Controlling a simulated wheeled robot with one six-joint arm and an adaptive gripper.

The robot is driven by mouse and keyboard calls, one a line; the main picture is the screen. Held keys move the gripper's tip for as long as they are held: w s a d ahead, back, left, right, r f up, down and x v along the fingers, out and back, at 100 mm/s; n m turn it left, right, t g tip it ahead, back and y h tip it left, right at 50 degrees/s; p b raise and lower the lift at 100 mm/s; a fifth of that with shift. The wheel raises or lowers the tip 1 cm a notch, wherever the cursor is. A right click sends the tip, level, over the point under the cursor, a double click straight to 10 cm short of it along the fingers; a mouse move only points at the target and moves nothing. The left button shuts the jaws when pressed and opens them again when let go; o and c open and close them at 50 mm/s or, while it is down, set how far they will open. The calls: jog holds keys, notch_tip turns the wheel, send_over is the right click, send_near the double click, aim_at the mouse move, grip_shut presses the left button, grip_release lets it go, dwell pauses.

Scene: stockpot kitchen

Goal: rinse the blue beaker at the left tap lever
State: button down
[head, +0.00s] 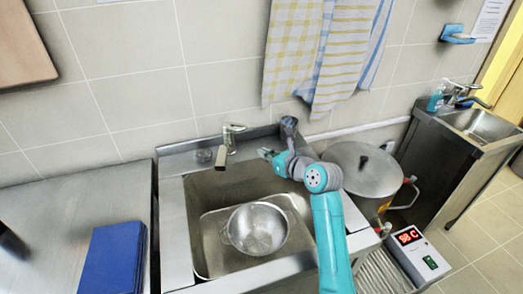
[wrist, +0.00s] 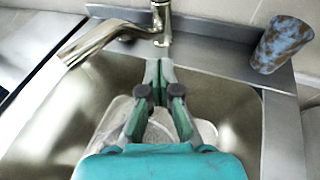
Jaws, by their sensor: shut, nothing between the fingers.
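The blue beaker (head: 289,125), mottled blue and brown, stands on the sink's back ledge, right of the left tap. In the wrist view the beaker (wrist: 282,45) is at the upper right, apart from my fingers. The left tap (head: 228,145) rises behind the basin, with its lever (head: 235,128) on top; the tap (wrist: 110,38) also shows at the upper left of the wrist view. No water stream is visible. My gripper (head: 266,154) is shut and empty over the back of the basin, between tap and beaker; its fingertips (wrist: 160,72) meet in the wrist view.
A metal colander (head: 257,229) sits in the sink basin (head: 200,192). A lidded stockpot (head: 362,170) is to the right. Towels (head: 325,55) hang above. A blue book (head: 113,258) lies on the left counter.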

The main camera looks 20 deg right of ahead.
jog(key=w+a+r, duration=0.1)
jog(key=w+a, duration=0.2)
jog(key=w, duration=0.5)
jog(key=shift+w+r, duration=0.15)
jog(key=shift+w, duration=0.1)
jog(key=shift+r, duration=0.1)
jog(key=shift+w+a+r, duration=0.15)
jog(key=shift+w+r, duration=0.15)
jog(key=shift+r, duration=0.15)
jog(key=shift+f, duration=0.1)
